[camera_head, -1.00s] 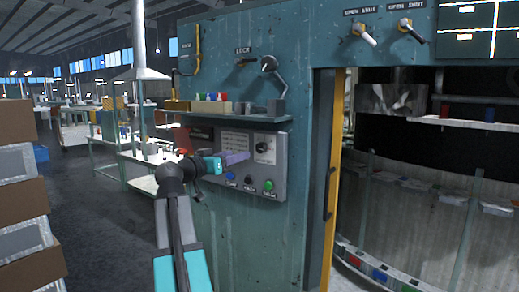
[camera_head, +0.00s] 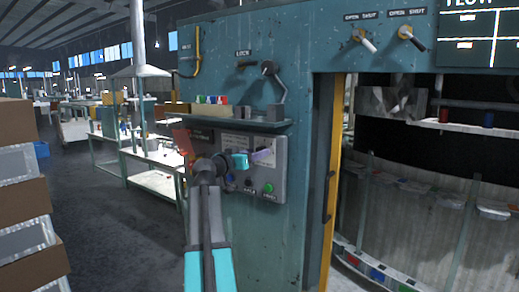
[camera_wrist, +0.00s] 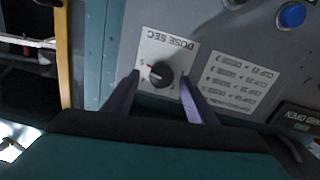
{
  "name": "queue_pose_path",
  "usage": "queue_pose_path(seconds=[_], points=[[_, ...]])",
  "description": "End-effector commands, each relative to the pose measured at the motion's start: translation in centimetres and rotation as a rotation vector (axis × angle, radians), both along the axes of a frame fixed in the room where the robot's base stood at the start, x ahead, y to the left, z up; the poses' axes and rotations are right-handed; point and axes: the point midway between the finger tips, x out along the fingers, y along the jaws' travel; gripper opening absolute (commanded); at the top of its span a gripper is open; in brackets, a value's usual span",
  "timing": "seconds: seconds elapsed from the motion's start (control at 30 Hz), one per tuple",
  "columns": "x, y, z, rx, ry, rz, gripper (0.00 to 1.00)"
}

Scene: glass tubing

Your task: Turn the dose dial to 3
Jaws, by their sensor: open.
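The dose dial (camera_wrist: 161,74) is a round black knob with a red mark on a white plate labelled DOSE SEC, upside down in the wrist view. My gripper (camera_wrist: 158,82) is open, with one purple finger on each side of the dial and gaps to it in the picture. I cannot tell whether the fingertips reach the panel. In the head view my gripper (camera_head: 262,155) is at the upper right of the grey control panel (camera_head: 276,186) and hides the dial. The numbers around the dial are mostly too small to read.
A blue button (camera_wrist: 291,15) and a printed card (camera_wrist: 230,82) are beside the dial plate. A green button (camera_head: 268,188) is low on the panel. A shelf (camera_head: 240,121) with small coloured items juts out above it. A doorway with a yellow edge (camera_head: 336,190) opens to the right.

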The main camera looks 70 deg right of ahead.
Motion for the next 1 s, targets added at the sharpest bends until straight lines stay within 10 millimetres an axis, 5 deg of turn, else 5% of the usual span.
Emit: queue_pose_path(seconds=[0.2, 0.57, 0.8, 0.9, 1.0], points=[[-0.5, -1.7, 0.1, 0.0, 0.0, 0.0, 0.51], [-0.6, -1.9, 0.0, 0.0, 0.0, 0.0, 0.51], [-0.6, -1.9, 0.0, 0.0, 0.0, -0.001, 0.12], [-0.6, -3.2, 0.0, 0.001, 0.001, -0.003, 0.1], [-0.7, -2.3, 0.0, 0.0, 0.003, -0.002, 0.1]])
